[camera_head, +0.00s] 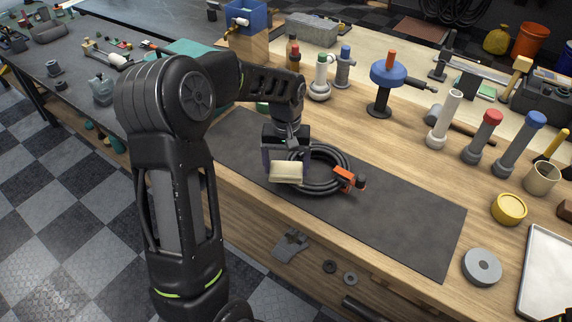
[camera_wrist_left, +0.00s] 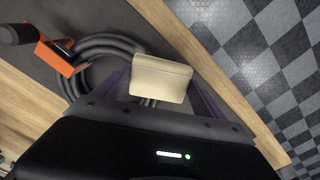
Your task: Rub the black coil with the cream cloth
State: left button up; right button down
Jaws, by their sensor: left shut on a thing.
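The black coil (camera_head: 333,154) lies on the dark mat (camera_head: 400,212) on the wooden bench, with an orange fitting (camera_head: 347,180) at its right side. My left gripper (camera_head: 286,158) is over the left part of the coil, shut on the cream cloth (camera_head: 286,172), a small folded pad. In the left wrist view, the cloth (camera_wrist_left: 160,78) sits between the fingers of my left gripper (camera_wrist_left: 155,95) and covers part of the coil (camera_wrist_left: 100,48). I cannot tell whether the cloth touches the coil. My right gripper is not in view.
Behind the mat stand a blue-topped tool (camera_head: 388,75) and several grey posts with coloured caps. A yellow tin (camera_head: 508,209), a grey ring (camera_head: 481,266) and a white tray (camera_head: 550,275) are at the right. The right half of the mat is clear.

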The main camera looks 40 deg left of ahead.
aim_at(295, 174)
pick_arm(q)
jog(key=shift+d+r, duration=0.1)
jog(key=shift+d, duration=1.45)
jog(key=shift+d, duration=0.1)
jog(key=shift+s+d+b, duration=0.1)
jog(key=shift+d+b, duration=0.35)
jog(key=shift+d, duration=1.05)
jog(key=shift+f, duration=0.2)
jog(key=shift+r, duration=0.1)
jog(key=shift+a, duration=1.6)
